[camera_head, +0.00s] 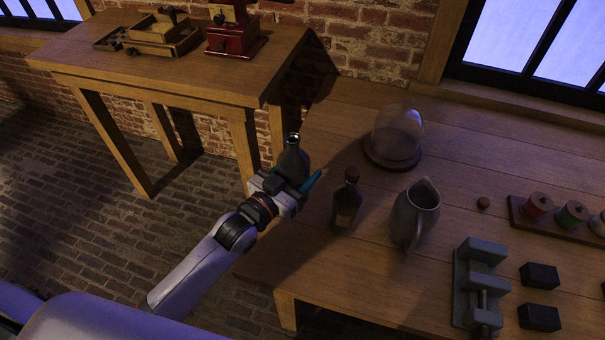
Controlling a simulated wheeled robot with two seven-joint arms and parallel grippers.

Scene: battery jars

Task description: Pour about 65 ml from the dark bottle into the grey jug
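My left gripper (297,186) is shut around a dark bottle (293,161) with an open neck. It holds this bottle roughly upright by the left edge of the workbench; whether the base touches the wood is hidden by the gripper. A second dark bottle (346,210), with a label and a reddish-brown top, stands upright just right of the gripper. The grey jug (416,215) stands upright on the bench, right of the second bottle, with its handle toward me. The jug's inside is too dark to read. My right gripper is not in view.
A small brown stopper (483,203) lies right of the jug. A glass dome (397,135) stands behind. A grey metal clamp-like device (480,285), dark blocks (540,275) and a spool rack (528,221) are at right. A side table (190,73) stands at back left.

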